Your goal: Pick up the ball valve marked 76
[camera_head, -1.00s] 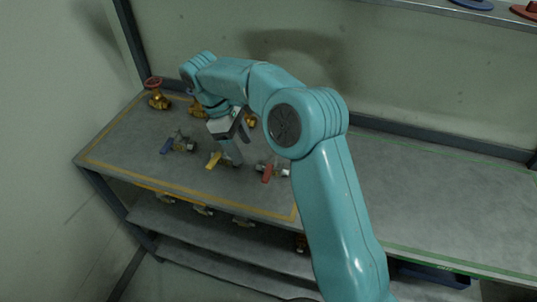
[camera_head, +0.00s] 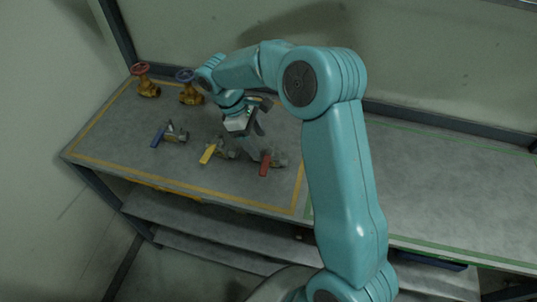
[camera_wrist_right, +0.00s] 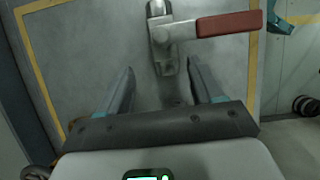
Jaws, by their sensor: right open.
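Three ball valves lie in a row on the bench. One has a blue handle (camera_head: 159,136), one a yellow handle (camera_head: 208,153) and one a red handle (camera_head: 264,163). No number is readable on any of them, so I cannot tell which is marked 76. My right gripper (camera_head: 260,150) is open, just above the bench beside the red-handled valve. In the right wrist view, the red-handled valve (camera_wrist_right: 162,38) lies ahead of the open fingers (camera_wrist_right: 160,88), its handle pointing right. Nothing is held between the fingers. My left gripper is not in view.
A gate valve with a red wheel (camera_head: 146,86) and one with a blue wheel (camera_head: 189,90) stand at the back left of the bench (camera_head: 110,125). A wall rises behind it. Bench space right of my arm is clear. Shelves (camera_head: 165,215) lie below the front edge.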

